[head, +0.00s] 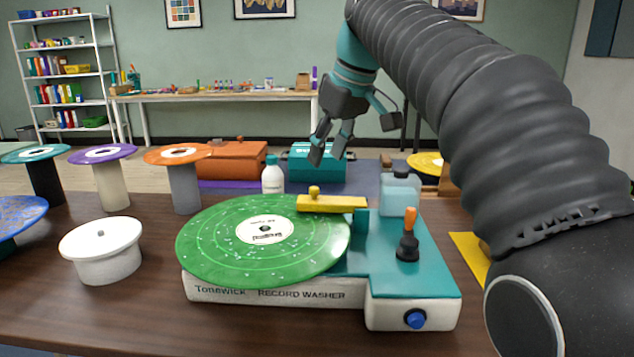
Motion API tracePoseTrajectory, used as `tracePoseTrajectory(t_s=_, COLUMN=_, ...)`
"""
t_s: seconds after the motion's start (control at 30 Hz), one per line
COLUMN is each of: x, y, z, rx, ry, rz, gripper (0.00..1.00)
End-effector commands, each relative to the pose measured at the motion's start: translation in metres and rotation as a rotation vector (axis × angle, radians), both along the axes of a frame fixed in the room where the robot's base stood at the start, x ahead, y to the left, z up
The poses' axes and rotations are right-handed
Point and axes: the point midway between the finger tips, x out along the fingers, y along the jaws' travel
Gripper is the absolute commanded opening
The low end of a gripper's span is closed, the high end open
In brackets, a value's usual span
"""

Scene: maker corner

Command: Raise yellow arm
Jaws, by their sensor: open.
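The yellow arm (331,203) is a short bar with a small yellow knob (314,191) on top near its left end. It lies low over the rear right edge of the green record (264,240), on the teal and white record washer (415,277). Whether it touches the record cannot be told. My gripper (327,157) hangs above and behind the yellow arm in the picture. Its fingers are spread and empty, apart from the bar. Nothing hides the knob.
An orange-tipped lever (409,242), a clear bottle (400,194) and a white bottle (273,175) stand near the bar. Records on stands (180,180) and a white lidded pot (102,250) are left. A teal box (318,163) is behind. Front-left table is bare.

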Motion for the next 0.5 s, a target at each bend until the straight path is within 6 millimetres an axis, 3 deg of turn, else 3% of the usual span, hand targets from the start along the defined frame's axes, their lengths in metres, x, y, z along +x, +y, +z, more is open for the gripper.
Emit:
tracePoseTrajectory(t_s=0.2, x=0.011, y=0.011, z=-0.04, rx=-0.001, ry=0.002, rz=0.001, gripper=0.45)
tracePoseTrajectory(t_s=0.5, x=0.02, y=0.02, z=-0.068, rx=0.0, ry=0.0, rz=0.001, gripper=0.45)
